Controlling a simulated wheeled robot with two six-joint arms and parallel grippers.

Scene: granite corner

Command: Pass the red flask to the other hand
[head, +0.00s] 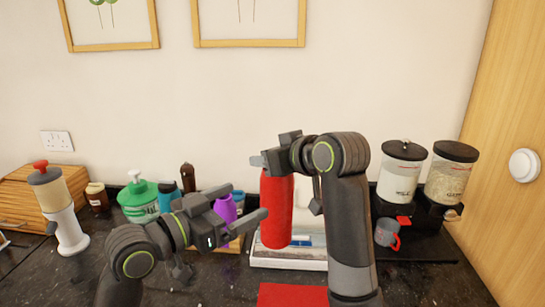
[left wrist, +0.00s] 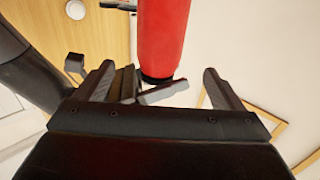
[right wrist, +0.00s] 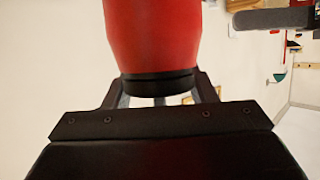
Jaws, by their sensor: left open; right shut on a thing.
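The red flask (head: 276,212) hangs upright in the head view. My right gripper (head: 274,163) is shut on its top end. In the right wrist view the flask (right wrist: 152,40) has its dark end band between the fingers (right wrist: 160,90). My left gripper (head: 250,200) is open and empty, just left of the flask in the head view. In the left wrist view the flask (left wrist: 163,38) lies ahead of the open left fingers (left wrist: 158,88), seen against the gap between them; no contact is clear. A left finger shows at the right wrist view's upper right.
A grey mug (head: 387,232) sits at right. A red mat (head: 290,295) lies in front.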

